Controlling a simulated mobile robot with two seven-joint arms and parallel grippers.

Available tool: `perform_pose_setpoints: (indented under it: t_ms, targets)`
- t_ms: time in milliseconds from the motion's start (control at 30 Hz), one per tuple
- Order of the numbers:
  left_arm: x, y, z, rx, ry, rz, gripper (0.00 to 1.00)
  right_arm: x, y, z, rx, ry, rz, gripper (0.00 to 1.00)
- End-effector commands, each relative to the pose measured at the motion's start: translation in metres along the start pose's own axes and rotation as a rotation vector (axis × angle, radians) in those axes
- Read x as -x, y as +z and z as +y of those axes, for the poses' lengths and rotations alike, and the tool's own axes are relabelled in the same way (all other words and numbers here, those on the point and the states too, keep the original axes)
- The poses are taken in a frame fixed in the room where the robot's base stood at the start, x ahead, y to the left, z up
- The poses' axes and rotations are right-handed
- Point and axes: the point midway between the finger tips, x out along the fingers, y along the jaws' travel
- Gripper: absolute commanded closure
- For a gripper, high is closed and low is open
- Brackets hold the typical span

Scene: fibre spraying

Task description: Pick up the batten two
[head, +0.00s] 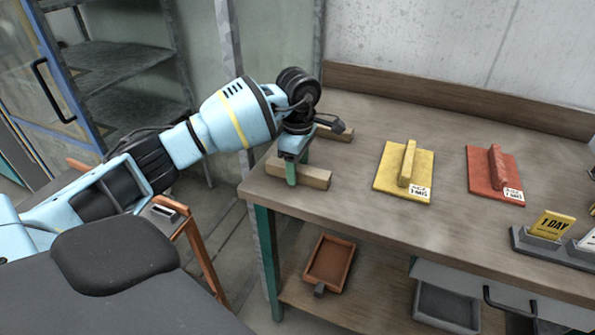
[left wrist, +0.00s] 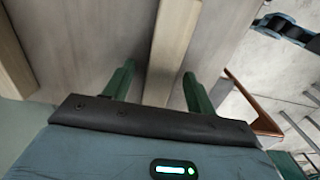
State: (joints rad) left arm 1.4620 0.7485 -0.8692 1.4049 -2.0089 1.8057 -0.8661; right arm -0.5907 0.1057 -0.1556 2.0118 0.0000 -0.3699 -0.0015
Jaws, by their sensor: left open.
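Two plain wooden battens lie on the left end of the workbench: a near one (head: 312,177) and a far one (head: 337,134). I cannot tell by any mark which is batten two. My left gripper (head: 292,174) is open and low over the near batten, with one green finger showing in front of it. In the left wrist view, the green fingers (left wrist: 158,88) stand on either side of one batten (left wrist: 174,45), with gaps between. The other batten (left wrist: 92,38) lies to the left, outside the fingers. The far batten is partly hidden by my wrist in the head view. My right gripper is not seen.
The workbench (head: 350,195) also holds a yellow board (head: 394,180) and a red board (head: 480,173), each with a raised grip, and a sign stand (head: 552,248) at right. A brown tray (head: 330,262) sits on the lower shelf. The bench's left edge is close to my gripper.

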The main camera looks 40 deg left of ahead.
Motion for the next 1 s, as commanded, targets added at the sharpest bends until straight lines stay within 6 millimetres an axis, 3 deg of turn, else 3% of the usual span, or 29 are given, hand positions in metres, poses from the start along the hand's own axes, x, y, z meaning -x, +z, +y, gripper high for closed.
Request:
perform_pose_setpoints:
  t_ms: [333,700,1000]
  targets:
    - [-0.0081,0.0002,0.0001,0.000,0.000,-0.001,0.44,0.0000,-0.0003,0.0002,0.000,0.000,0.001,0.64]
    - [-0.0078,0.0000,0.0001,0.000,0.000,-0.001,0.92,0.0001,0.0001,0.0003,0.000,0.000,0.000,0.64]
    - [-0.0059,-0.0001,0.0003,0.000,0.001,-0.001,0.93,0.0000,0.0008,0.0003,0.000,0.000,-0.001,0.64]
